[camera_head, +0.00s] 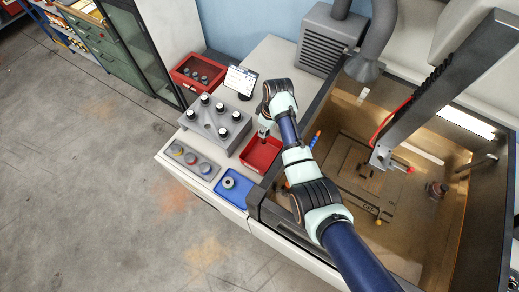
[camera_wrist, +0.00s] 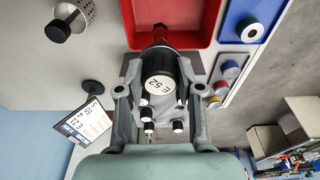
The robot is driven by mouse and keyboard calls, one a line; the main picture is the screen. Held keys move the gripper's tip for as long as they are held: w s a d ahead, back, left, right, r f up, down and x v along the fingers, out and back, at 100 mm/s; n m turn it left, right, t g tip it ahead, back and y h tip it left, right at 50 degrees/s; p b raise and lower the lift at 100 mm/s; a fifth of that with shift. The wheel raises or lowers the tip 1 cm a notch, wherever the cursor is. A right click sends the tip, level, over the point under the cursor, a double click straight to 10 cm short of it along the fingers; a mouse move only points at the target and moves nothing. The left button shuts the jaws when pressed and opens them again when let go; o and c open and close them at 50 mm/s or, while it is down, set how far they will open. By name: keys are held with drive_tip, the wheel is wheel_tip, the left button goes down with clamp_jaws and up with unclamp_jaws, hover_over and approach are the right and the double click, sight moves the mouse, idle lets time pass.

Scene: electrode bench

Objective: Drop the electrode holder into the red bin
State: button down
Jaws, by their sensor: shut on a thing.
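My gripper (camera_head: 264,130) points down over the bench and is shut on the electrode holder (camera_wrist: 160,86). The holder is a black cylinder with a white end marked with a number, and it sits between both fingers in the wrist view. A reddish tip (camera_wrist: 160,33) shows beyond it, overlapping the edge of the red bin. In the head view the gripper mostly hides the holder. The red bin (camera_head: 262,154), a shallow tray, lies just below my gripper. Its visible inside looks empty, and it shows at the top of the wrist view (camera_wrist: 203,22).
A grey rack (camera_head: 214,125) with several black holders stands left of the bin. A blue tray (camera_head: 241,193) with a ring lies in front. Another red box (camera_head: 183,82) with several items is at the back. The machine tank (camera_head: 340,135) borders the right.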

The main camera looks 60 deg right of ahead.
wheel_tip(320, 180, down, 6)
drive_tip(key=b, duration=0.5)
drive_tip(key=shift+r, duration=0.15)
drive_tip(key=c, duration=0.7)
unclamp_jaws()
drive_tip(key=shift+o, duration=0.2)
drive_tip(key=r, duration=0.4)
drive_tip(key=s+r, duration=0.1)
drive_tip(key=r, duration=0.7)
drive_tip(key=shift+s+a, duration=0.15)
drive_tip(key=shift+s, duration=0.25)
